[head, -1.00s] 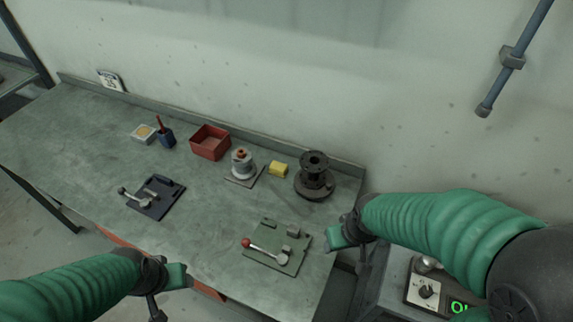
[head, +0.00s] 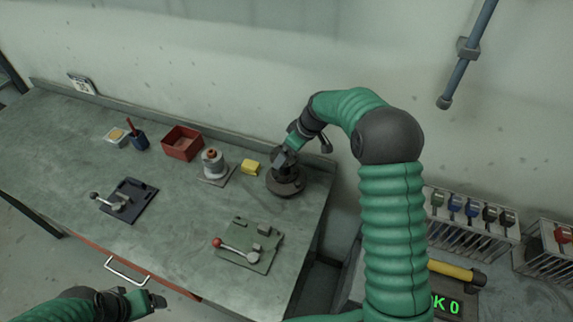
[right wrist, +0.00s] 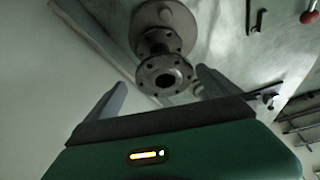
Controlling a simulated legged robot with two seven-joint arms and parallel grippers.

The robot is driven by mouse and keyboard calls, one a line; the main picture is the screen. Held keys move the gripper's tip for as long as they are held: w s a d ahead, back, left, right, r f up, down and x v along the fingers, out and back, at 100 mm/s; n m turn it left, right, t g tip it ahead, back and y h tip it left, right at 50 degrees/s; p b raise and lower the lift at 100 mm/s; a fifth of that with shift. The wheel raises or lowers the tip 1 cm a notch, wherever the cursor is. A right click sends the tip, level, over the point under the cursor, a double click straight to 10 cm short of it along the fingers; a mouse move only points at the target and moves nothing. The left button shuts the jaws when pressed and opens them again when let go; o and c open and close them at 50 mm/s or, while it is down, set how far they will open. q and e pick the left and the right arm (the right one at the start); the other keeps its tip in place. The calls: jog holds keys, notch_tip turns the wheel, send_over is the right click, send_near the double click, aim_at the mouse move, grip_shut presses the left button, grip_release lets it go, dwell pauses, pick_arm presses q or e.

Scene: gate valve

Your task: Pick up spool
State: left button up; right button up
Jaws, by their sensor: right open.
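The spool (head: 286,188) is a dark grey flanged piece standing upright on the bench near its back right; my right gripper hides much of its top in the head view. In the right wrist view the spool (right wrist: 166,72) shows a bolt-holed flange with a central hole, a neck and a wider disc behind. My right gripper (head: 288,158) is above it, open. In the wrist view the fingertips of my right gripper (right wrist: 163,78) lie on either side of the flange, with a visible gap on each side. My left gripper (head: 146,303) is low by the bench front; its jaw opening is unclear.
A yellow block (head: 250,167) and a grey-white spool-like part on a plate (head: 213,165) stand left of the spool. A red bin (head: 182,144) is further left. A green plate with a red-knobbed lever (head: 250,246) lies in front. The wall is close behind.

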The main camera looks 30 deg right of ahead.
aim_at(279, 173)
jog(key=shift+f, duration=0.8)
jog(key=a+f, duration=0.1)
jog(key=w+a+f+p, duration=0.1)
jog(key=a+f, duration=0.1)
jog(key=f, duration=0.1)
jog(key=shift+w+a+p, duration=0.2)
jog(key=shift+w+p, duration=0.1)
jog(key=shift+p, duration=0.1)
jog(key=shift+w+f, duration=0.1)
jog(key=shift+f, duration=0.1)
jog(key=shift+d, duration=0.25)
jog(key=shift+c, duration=0.3)
jog(key=shift+d, duration=0.45)
jog(key=c, duration=0.7)
jog(key=shift+a, duration=0.4)
jog(key=c, duration=1)
jog(key=shift+w+r, duration=0.15)
jog(key=shift+c, duration=0.9)
pick_arm(q)
jog(key=shift+w+a+r, duration=0.15)
jog(key=shift+a+r, duration=0.4)
jog(key=shift+r, duration=0.25)
pick_arm(e)
jog(key=shift+d, duration=0.1)
pick_arm(q)
jog(key=shift+d+f, duration=0.1)
jog(key=shift+d, duration=0.05)
pick_arm(e)
jog(key=shift+d+r, duration=0.1)
jog(key=shift+d, duration=0.05)
